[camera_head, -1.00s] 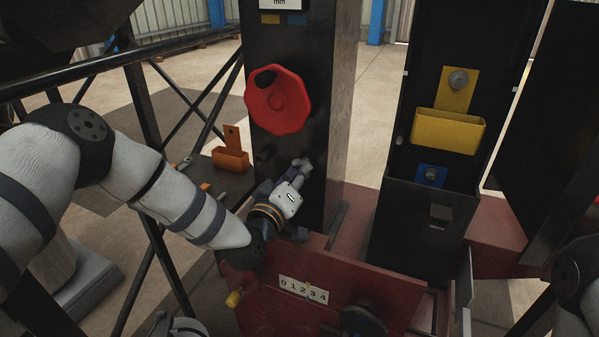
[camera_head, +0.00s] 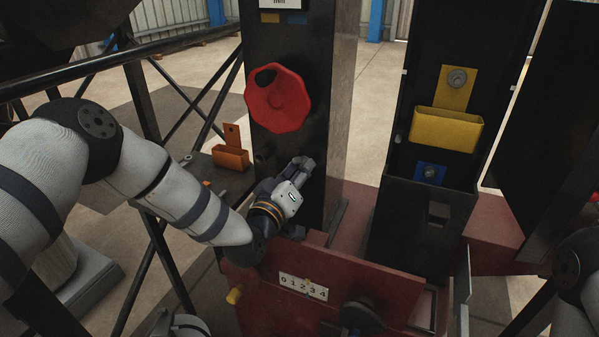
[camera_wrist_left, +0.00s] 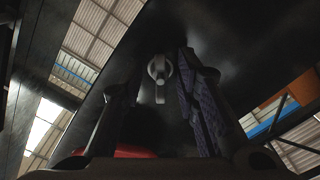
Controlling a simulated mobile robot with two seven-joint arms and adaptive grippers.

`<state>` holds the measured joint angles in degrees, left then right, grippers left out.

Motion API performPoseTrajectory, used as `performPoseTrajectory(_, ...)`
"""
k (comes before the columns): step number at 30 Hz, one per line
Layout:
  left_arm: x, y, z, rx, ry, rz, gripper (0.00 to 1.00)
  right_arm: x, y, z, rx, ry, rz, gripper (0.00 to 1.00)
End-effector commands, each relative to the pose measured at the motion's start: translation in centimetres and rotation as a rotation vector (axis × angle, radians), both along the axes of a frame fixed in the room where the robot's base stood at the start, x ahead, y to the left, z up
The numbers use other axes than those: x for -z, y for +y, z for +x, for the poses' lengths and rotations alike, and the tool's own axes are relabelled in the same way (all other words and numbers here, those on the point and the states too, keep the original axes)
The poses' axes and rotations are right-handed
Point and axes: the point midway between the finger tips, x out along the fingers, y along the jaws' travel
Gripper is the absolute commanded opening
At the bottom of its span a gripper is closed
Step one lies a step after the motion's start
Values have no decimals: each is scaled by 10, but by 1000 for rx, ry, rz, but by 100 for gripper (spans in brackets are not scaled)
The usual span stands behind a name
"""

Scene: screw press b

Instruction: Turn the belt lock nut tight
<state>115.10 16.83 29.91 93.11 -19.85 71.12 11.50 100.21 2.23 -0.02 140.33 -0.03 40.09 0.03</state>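A small grey metal nut with a lever-like tail (camera_wrist_left: 159,72), apparently the belt lock nut, sits on the dark face of the column. In the left wrist view it is between and beyond my two spread fingers, with a gap on both sides. My left gripper (camera_head: 303,172) is open and empty, pointing at the lower part of the dark column (camera_head: 290,150). In the head view the gripper hides the nut. My right gripper is out of view; only part of my right arm shows at the lower right edge.
A red handwheel (camera_head: 279,103) sits on the column above my left gripper. A red housing with a 0–4 number plate (camera_head: 303,286) and a dark knob (camera_head: 362,317) lies below. An orange bin (camera_head: 230,157) is at left, a yellow bin (camera_head: 446,130) at right.

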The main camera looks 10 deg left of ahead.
Motion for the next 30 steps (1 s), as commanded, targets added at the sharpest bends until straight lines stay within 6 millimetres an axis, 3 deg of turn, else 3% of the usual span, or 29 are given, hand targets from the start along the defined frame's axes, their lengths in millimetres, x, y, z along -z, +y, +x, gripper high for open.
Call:
performPoseTrajectory(5, 0, 0, -1, 0, 2, -1, 28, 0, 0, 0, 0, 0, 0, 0)
performPoseTrajectory(8, 1, 2, -11, 1, 3, 0, 28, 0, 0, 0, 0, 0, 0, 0)
performPoseTrajectory(15, 1, 14, -74, 1, 4, 0, 28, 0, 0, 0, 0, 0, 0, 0)
performPoseTrajectory(21, 1, 22, -110, 0, 2, 0, 28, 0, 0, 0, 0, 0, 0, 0)
performPoseTrajectory(30, 0, 23, -118, 0, 0, 0, 28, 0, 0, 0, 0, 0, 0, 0)
